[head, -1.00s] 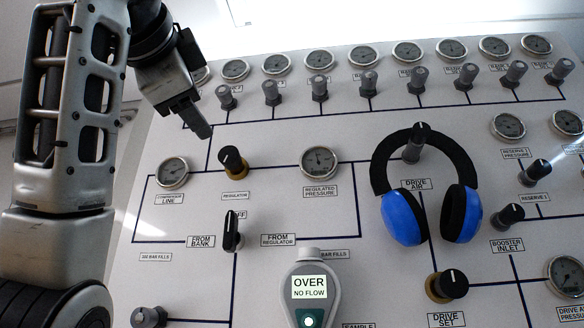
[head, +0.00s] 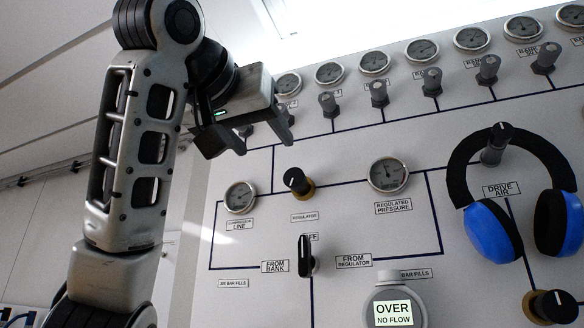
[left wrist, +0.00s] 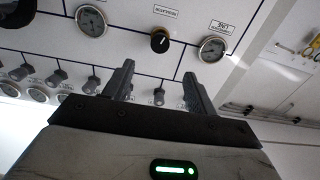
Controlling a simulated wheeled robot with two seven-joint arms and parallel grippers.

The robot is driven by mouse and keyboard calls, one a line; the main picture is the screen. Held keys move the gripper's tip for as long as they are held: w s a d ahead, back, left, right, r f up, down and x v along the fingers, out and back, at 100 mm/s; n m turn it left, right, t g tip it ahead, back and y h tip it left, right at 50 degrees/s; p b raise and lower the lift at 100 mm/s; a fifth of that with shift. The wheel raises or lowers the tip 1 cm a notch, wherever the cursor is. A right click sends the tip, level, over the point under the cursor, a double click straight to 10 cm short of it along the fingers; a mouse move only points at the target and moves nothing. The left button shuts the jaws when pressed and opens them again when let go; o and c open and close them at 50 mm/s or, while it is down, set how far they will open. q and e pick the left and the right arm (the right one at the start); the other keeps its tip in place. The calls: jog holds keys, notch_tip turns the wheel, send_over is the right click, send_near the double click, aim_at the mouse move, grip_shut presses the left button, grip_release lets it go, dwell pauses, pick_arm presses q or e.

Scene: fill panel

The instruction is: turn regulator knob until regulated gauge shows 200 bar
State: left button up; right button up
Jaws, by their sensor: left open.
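The regulator knob (head: 297,181) is black on a brass-coloured base, with a white mark on its top; it also shows in the left wrist view (left wrist: 160,40). The regulated pressure gauge (head: 388,174) is to its right; its dial is too small to read. It also shows in the left wrist view (left wrist: 91,21). My left gripper (head: 267,146) is open and empty, up and left of the knob and apart from it. In the left wrist view its two fingers (left wrist: 158,80) point towards the knob, which lies beyond their tips. My right gripper is not in view.
The compressor line gauge (head: 240,197) is left of the knob. A selector handle (head: 305,256) is below it. Blue and black ear defenders (head: 487,232) hang at the right. A handheld meter (head: 393,305) reads OVER, NO FLOW. Small grey valves (head: 379,94) line the top.

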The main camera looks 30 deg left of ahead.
aim_at(293, 178)
pick_arm(q)
jog(key=p+x, duration=0.3)
jog(key=x, duration=1)
jog(key=shift+w+a+p, duration=0.15)
jog(key=shift+w+p, duration=0.1)
jog(key=shift+p, duration=0.1)
jog(key=shift+c, duration=0.4)
jog(key=c, duration=0.9)
